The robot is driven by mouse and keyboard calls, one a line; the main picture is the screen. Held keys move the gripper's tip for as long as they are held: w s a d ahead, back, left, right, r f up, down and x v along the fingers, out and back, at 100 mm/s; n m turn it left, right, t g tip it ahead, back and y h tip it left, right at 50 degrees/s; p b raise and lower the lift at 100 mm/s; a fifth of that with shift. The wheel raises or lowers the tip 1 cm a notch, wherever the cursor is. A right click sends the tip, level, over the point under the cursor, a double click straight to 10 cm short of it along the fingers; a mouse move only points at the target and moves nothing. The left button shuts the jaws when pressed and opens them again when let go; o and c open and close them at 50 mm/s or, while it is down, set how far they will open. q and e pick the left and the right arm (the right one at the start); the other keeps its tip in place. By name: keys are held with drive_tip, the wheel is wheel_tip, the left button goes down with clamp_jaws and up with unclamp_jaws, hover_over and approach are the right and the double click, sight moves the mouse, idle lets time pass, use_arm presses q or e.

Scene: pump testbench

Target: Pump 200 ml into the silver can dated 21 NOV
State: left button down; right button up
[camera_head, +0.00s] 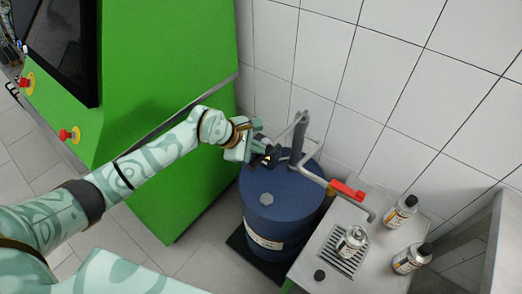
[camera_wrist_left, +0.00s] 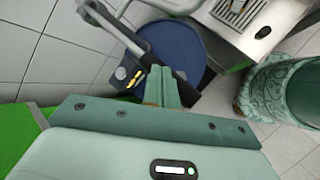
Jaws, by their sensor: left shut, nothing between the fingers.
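The blue drum (camera_head: 252,212) stands beside the bench with a grey hand pump (camera_head: 297,150) on its lid. The pump's lever (camera_head: 290,128) reaches up and left. Two capped silver cans stand at the right, a rear one (camera_head: 400,211) and a front one (camera_head: 410,259). Their dates are too small to read. My left gripper (camera_head: 266,154) is shut and empty near the pump; its fingers (camera_wrist_left: 161,86) show beside the lever (camera_wrist_left: 130,38). My right gripper is out of view.
The metal bench (camera_head: 372,270) carries a slotted grille (camera_head: 328,255) and a loose black cap (camera_head: 319,275). A green cabinet (camera_head: 175,75) with red stop buttons stands left. The tiled wall (camera_head: 400,80) is close behind the drum. A metal structure (camera_head: 508,245) borders the right.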

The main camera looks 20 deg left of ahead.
use_arm(q)
wheel_tip(320, 180, down, 8)
drive_tip(key=b, duration=0.4)
drive_tip(key=shift+s+a+r+b, duration=0.2)
drive_tip(key=shift+s+b, duration=0.1)
drive_tip(key=shift+s, duration=0.1)
idle(5.2)
idle(0.5)
drive_tip(key=shift+w+d+r+p, duration=0.1)
drive_tip(key=shift+w+r+p, duration=0.05)
drive_tip(key=shift+r+p, duration=1.35)
drive_tip(key=shift+w+d+r+p, duration=0.15)
drive_tip(key=shift+r+p, duration=0.8)
drive_tip(key=shift+r, duration=1)
drive_tip(key=shift+w+a+r+p, duration=0.1)
drive_tip(key=shift+w+r+p, duration=0.1)
drive_tip(key=shift+r+p, duration=1.3)
